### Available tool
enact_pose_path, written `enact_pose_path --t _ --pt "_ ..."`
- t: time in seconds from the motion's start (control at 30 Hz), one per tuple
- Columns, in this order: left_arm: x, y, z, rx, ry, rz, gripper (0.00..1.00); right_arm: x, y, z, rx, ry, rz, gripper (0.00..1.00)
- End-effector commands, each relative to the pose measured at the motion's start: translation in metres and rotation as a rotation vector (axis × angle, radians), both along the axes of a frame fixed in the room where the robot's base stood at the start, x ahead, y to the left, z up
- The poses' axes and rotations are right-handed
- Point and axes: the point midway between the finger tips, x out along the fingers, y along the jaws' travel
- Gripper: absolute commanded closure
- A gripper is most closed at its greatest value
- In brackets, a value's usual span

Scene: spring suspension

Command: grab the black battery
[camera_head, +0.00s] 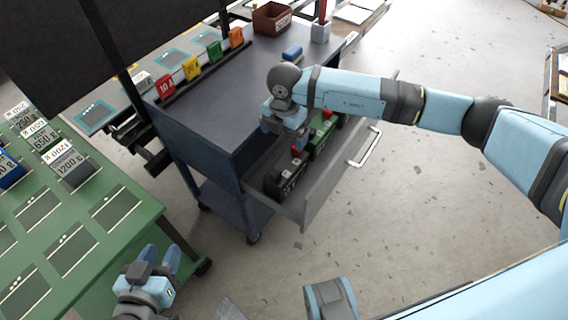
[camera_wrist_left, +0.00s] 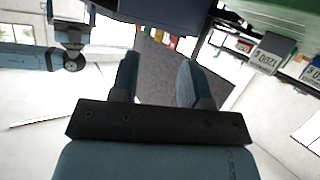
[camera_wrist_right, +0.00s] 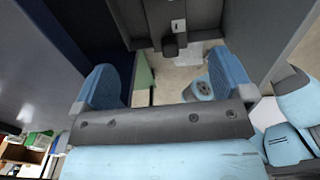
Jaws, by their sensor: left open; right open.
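The black battery (camera_head: 286,180) sits at the near end of the open drawer (camera_head: 302,210) in the blue cart. My right gripper (camera_head: 287,134) is above the drawer, a little higher and further back than the black battery, and not touching it as far as I see. In the right wrist view its two fingers (camera_wrist_right: 165,82) are spread with nothing held between them. I cannot make out the black battery for sure there. My left gripper (camera_head: 158,260) is low beside the green table, open and empty; its spread fingers show in the left wrist view (camera_wrist_left: 157,78).
A green battery (camera_head: 320,143) stands behind the black one in the drawer. The green table (camera_head: 110,210) with weights is at left. The drawer handle (camera_head: 365,147) juts right over open floor.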

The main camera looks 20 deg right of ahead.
Motion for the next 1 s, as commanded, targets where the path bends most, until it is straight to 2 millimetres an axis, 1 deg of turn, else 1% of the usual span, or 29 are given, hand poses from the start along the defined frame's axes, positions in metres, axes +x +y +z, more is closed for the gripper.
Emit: enact_pose_path --t 0.07,0.17,0.3,0.4,0.5,0.67,0.77,0.83,0.87,0.9,0.93,1.0 --pt "0.001 -0.001 0.001 -0.005 -0.011 -0.001 0.57 0.003 -0.005 -0.008 -0.022 -0.007 -0.012 0.01" --pt "0.004 -0.005 0.006 -0.022 -0.043 -0.007 0.57 0.002 -0.005 -0.027 -0.024 -0.006 -0.014 0.01" --pt "0.009 -0.010 0.017 -0.053 -0.099 -0.016 0.57 0.002 -0.005 -0.055 -0.022 -0.007 -0.012 0.01" --pt "0.011 -0.014 0.026 -0.073 -0.134 -0.021 0.57 0.002 -0.005 -0.071 -0.020 -0.007 -0.011 0.01" --pt "0.012 -0.016 0.031 -0.087 -0.154 -0.026 0.57 0.002 -0.004 -0.081 -0.019 -0.007 -0.010 0.01" --pt "0.013 -0.018 0.035 -0.099 -0.171 -0.028 0.57 0.001 -0.004 -0.087 -0.017 -0.007 -0.009 0.01" --pt "0.013 -0.020 0.036 -0.112 -0.188 -0.031 0.57 -0.001 -0.005 -0.097 -0.018 -0.006 -0.010 0.01" --pt "0.014 -0.022 0.038 -0.127 -0.207 -0.033 0.57 -0.004 -0.006 -0.108 -0.018 -0.006 -0.010 0.01" --pt "0.015 -0.023 0.042 -0.137 -0.226 -0.036 0.57 -0.005 -0.006 -0.113 -0.018 -0.006 -0.010 0.01" --pt "0.016 -0.026 0.053 -0.155 -0.263 -0.046 0.57 -0.007 -0.007 -0.120 -0.018 -0.006 -0.010 0.01" --pt "0.017 -0.028 0.059 -0.165 -0.284 -0.049 0.57 -0.006 -0.007 -0.124 -0.019 -0.006 -0.010 0.01" --pt "0.017 -0.030 0.065 -0.180 -0.307 -0.055 0.57 -0.006 -0.006 -0.133 -0.017 -0.007 -0.009 0.01"
